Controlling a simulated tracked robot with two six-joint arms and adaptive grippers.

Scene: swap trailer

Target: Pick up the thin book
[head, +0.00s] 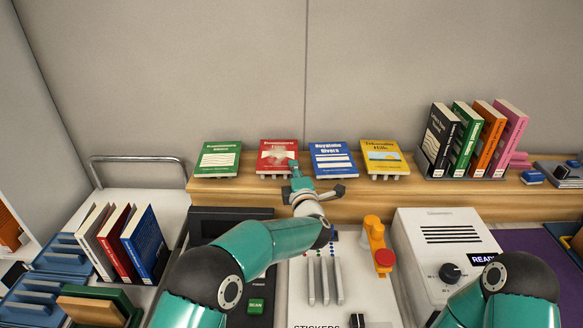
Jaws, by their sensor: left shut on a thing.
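Several books stand face-out on the wooden shelf: a green one (218,158), a red one (273,154), a blue one (333,159) and a yellow one (382,156). All look similarly thin. My left gripper (297,180) reaches up to the lower right edge of the red book and overlaps it. It looks shut on the red book, though the wrist hides much of the contact. The red book still appears at shelf height, leaning back. My right gripper is out of view; only part of that arm shows at the lower right.
Upright books, black (438,140), green, orange (487,139) and pink (509,138), stand right on the shelf (455,204). More books (144,245) stand at left by blue racks (45,295). A white READY machine (447,246) and a red-orange lever (377,247) stand in front.

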